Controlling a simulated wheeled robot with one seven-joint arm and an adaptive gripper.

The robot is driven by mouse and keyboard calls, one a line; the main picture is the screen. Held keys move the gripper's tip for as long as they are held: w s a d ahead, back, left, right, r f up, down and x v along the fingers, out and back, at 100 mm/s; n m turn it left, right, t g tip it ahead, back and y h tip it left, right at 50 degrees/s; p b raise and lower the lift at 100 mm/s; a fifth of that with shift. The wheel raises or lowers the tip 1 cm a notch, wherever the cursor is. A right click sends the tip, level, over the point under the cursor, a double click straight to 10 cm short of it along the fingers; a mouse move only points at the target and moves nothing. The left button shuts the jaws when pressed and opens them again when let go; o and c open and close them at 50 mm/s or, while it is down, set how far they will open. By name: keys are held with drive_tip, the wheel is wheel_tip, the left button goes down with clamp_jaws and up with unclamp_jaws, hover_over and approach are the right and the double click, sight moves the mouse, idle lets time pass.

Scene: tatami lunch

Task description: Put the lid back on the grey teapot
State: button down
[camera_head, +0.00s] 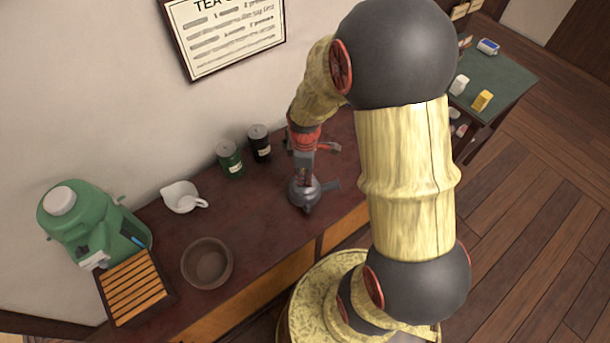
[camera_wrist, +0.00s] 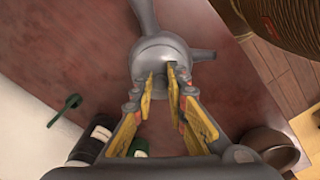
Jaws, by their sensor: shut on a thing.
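The grey teapot (camera_head: 299,197) stands on the dark red counter, right of the canisters. In the wrist view the teapot (camera_wrist: 190,76) lies just beyond my fingertips, with one arm pointing up and a shorter one to the right. My gripper (camera_head: 305,182) points down over the teapot's top. In the wrist view my gripper (camera_wrist: 161,74) has its yellow-padded fingers closed around the middle of the grey lid (camera_wrist: 160,50). The fingers hide the lid's knob. The lid is over the pot's mouth; I cannot tell whether it is seated or slightly above.
A green canister (camera_head: 230,162) and a black canister (camera_head: 259,145) stand behind, left of my gripper. A white pitcher (camera_head: 180,197), brown bowl (camera_head: 207,262), green dispenser (camera_head: 80,222) and slatted tray (camera_head: 133,288) are further left. The counter between bowl and teapot is clear.

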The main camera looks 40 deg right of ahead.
drive_tip(key=c, duration=1.7)
unclamp_jaws()
drive_tip(key=shift+o, duration=0.8)
drive_tip(key=o, duration=0.3)
drive_tip(key=shift+r, duration=0.1)
drive_tip(key=shift+r+p, duration=2.95)
drive_tip(key=shift+r, duration=0.45)
drive_tip(key=shift+c, duration=0.7)
clamp_jaws()
